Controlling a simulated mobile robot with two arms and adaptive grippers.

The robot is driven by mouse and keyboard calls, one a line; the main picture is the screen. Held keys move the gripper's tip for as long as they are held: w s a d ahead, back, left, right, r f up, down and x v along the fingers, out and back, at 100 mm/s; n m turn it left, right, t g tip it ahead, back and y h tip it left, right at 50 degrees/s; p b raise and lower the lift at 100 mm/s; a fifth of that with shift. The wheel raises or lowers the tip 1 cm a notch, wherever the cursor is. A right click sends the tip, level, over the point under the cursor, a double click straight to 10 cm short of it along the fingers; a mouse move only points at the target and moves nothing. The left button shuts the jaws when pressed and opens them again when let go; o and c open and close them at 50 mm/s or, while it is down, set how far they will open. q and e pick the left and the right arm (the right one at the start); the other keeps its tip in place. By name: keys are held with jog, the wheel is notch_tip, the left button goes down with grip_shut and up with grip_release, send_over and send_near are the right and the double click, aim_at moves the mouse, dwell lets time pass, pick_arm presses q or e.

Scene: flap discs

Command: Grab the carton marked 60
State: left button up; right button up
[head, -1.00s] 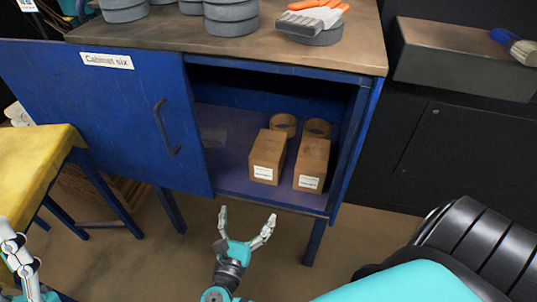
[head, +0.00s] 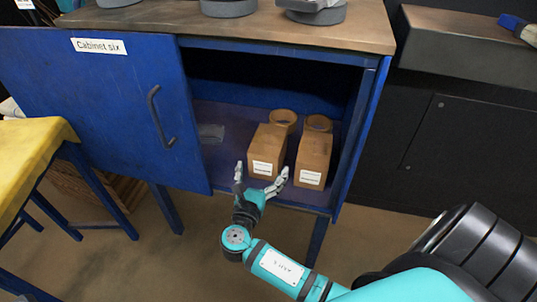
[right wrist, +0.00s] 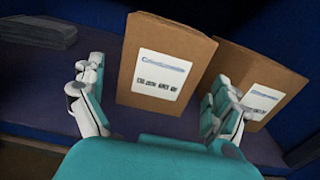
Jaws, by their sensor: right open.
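Two brown cartons with white labels stand side by side on the shelf of the open blue cabinet. In the head view they are the left carton (head: 267,143) and the right carton (head: 313,155). The right wrist view shows the left carton (right wrist: 164,63) and the right carton (right wrist: 262,85) too. I cannot read a 60 on either label. My right gripper (head: 261,177) is open and empty at the cabinet's front edge, facing the left carton. In the right wrist view its fingers (right wrist: 158,112) spread to either side of the left carton's lower front. My left gripper is out of view.
The cabinet door (head: 100,110), labelled Cabinet six, stands open at the left. Two tan rings (head: 283,117) lie behind the cartons. A flat grey item (head: 211,133) lies left on the shelf. The cabinet's right side wall (head: 362,125) is close to the right carton.

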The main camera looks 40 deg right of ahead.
jog(key=b+x, duration=0.1)
jog(key=x, duration=0.2)
jog(key=shift+w+d, duration=0.25)
jog(key=shift+d, duration=0.05)
jog(key=c, duration=1.5)
jog(key=shift+r, duration=0.15)
